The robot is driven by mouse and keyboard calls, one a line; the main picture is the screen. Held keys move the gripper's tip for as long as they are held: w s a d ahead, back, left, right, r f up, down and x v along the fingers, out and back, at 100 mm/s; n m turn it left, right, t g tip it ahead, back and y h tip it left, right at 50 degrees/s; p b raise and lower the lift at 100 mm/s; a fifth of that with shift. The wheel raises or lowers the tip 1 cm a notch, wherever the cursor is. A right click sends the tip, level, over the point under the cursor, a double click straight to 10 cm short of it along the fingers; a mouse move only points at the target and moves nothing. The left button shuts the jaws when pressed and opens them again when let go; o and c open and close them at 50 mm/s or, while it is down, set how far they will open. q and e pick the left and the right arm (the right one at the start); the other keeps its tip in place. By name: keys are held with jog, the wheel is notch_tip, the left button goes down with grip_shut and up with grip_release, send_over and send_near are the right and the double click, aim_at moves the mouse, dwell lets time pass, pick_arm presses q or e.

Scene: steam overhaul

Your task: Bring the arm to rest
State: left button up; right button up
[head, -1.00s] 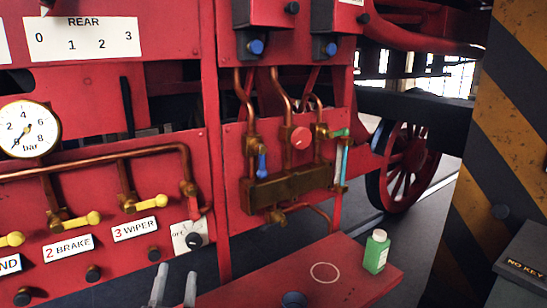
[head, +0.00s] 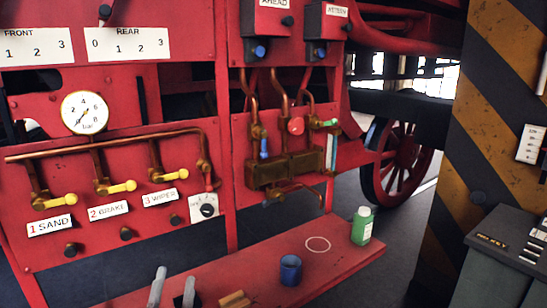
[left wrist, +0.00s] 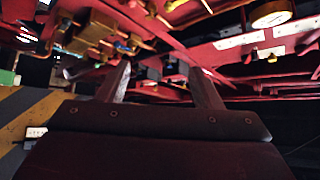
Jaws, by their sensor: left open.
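My left gripper (head: 172,289) shows at the bottom of the head view, with two grey fingers pointing up and set apart. It is open, and I see nothing between the fingers. It is in front of the red panel (head: 120,255), near the left end of the red shelf (head: 345,264). In the left wrist view both fingers of the left gripper (left wrist: 160,72) are spread, with the red machine beyond them, seen upside down. My right gripper is not in view.
On the shelf stand a blue cup (head: 290,270) and a green bottle (head: 362,226) with a white cap. A tan object (head: 235,300) is cut off at the bottom edge. Brass valves (head: 285,168) project above the shelf. A striped pillar (head: 475,150) and grey console (head: 490,265) stand at right.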

pick_arm(q)
jog(key=s+a+f+n+g+y, duration=0.1)
jog(key=s+a+f+n+g, duration=0.3)
jog(key=f, duration=0.3)
jog(key=s+a+f+n+g, duration=0.1)
jog(key=s+a+f+g, duration=0.3)
jog(key=f, duration=0.3)
jog(key=s+a+f+n+g, duration=0.1)
jog(key=s+f+n+g, duration=0.2)
jog(key=s, duration=0.5)
jog(key=s+f+n+g, duration=0.1)
jog(key=s+f+g, duration=0.1)
jog(key=s+g, duration=0.4)
jog(key=s+a+f+n+g, duration=0.1)
jog(key=s+f+n+g, duration=0.15)
jog(key=s, duration=0.65)
notch_tip(320, 180, down, 28)
jog(key=a+g+b, duration=0.1)
jog(key=g+b, duration=0.1)
jog(key=b, duration=0.3)
jog(key=s+f+b, duration=0.2)
jog(key=s+f, duration=0.5)
jog(key=f, duration=0.3)
jog(key=s+d+f+g+b, duration=0.1)
jog(key=s+f+b, duration=0.1)
jog(key=s+f, duration=0.6)
jog(key=shift+f, duration=1.6)
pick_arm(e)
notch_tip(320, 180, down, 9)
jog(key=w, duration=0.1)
